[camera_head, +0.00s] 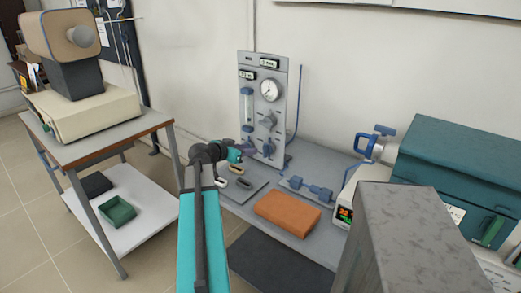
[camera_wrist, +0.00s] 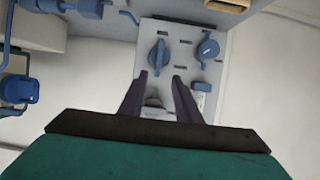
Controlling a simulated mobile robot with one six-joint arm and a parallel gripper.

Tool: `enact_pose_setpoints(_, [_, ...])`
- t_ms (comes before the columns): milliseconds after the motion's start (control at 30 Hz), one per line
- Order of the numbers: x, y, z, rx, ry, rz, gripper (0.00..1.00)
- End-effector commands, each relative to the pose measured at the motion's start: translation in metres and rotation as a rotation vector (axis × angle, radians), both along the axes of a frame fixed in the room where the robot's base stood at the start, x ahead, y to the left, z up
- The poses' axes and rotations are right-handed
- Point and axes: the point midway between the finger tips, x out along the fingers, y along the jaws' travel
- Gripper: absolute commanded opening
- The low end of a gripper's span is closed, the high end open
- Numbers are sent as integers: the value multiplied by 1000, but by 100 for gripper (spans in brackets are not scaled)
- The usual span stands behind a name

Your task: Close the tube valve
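The teal tube furnace (camera_head: 460,165) at the right carries a blue valve and flange assembly (camera_head: 372,146) on its left end. The upright grey gas panel (camera_head: 265,105) has a round gauge and several knobs. In the wrist view, a blue knob (camera_wrist: 157,54) on the panel lies just beyond my fingertips, and a second blue knob (camera_wrist: 208,49) is to its right. My gripper (camera_wrist: 160,76) points at the panel with its dark fingers apart and nothing clearly held. It also shows at the panel's lower left in the head view (camera_head: 246,151). Whether the fingers touch the panel cannot be told.
An orange brick (camera_head: 287,213) and blue fittings (camera_head: 310,189) lie on the grey bench, with a dark mat (camera_head: 278,266) in front. A cart (camera_head: 98,150) stands at the left. A grey block (camera_head: 420,240) fills the near right. Blue fittings (camera_wrist: 18,90) edge the wrist view.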

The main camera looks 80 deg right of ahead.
Motion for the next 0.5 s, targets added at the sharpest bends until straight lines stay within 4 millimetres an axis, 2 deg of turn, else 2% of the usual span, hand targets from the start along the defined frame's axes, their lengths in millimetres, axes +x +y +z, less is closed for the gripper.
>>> enact_pose_setpoints(100, [-9, -16, -6, 1, 1, -3, 30])
enact_pose_setpoints(500, [-33, -58, -26, 1, 1, -3, 30])
